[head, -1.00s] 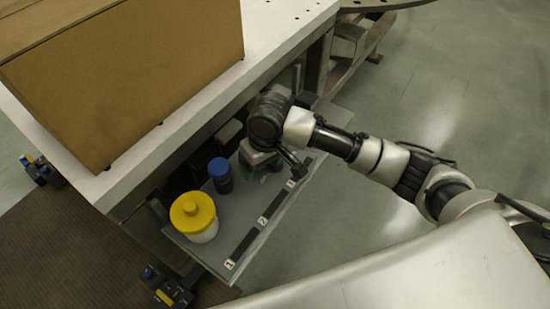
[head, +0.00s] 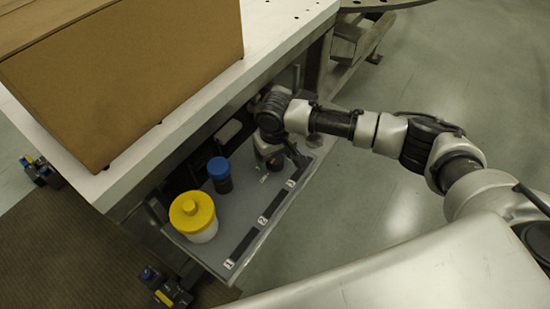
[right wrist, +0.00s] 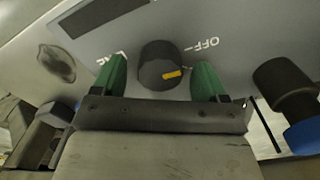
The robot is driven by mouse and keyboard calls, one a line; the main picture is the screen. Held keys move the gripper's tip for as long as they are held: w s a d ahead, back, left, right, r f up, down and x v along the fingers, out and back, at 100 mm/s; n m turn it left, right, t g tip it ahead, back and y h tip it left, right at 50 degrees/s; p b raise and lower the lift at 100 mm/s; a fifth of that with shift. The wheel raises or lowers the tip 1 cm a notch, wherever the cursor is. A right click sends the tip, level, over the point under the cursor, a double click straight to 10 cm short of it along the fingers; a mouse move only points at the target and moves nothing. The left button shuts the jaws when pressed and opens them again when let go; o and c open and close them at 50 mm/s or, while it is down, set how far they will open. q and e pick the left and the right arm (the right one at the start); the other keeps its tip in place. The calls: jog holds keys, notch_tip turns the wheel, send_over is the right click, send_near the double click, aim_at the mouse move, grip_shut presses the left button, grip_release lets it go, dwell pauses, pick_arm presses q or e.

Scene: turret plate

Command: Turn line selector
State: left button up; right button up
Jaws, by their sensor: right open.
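The line selector is a dark round knob (right wrist: 157,60) with a yellow mark on its side, set on a grey panel (right wrist: 225,20). White "LINE" lettering sits to its left and "OFF" to its right in the right wrist view. My right gripper (right wrist: 160,79) is open, with one green fingertip on each side of the knob. I cannot tell whether the fingertips touch it. In the head view my right gripper (head: 273,163) hangs over the far end of the panel (head: 236,210) and hides the knob. My left gripper is not in view.
On the panel stand a yellow-topped white button (head: 194,216) and a dark cylinder with a blue cap (head: 219,174); the cylinder is also in the right wrist view (right wrist: 282,88). A black strip with number labels runs along the edge. A cardboard box (head: 130,80) sits on the white table (head: 283,45).

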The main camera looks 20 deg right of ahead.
jog(key=shift+f, duration=0.5)
jog(key=c, duration=0.9)
jog(key=shift+r+p, duration=0.15)
jog(key=shift+p, duration=0.3)
jog(key=m+p, duration=0.6)
jog(key=p, duration=0.4)
jog(key=shift+r+m, duration=0.1)
jog(key=shift+m, duration=0.2)
jog(key=shift+f+m+p, duration=0.2)
jog(key=shift+m+p, duration=0.9)
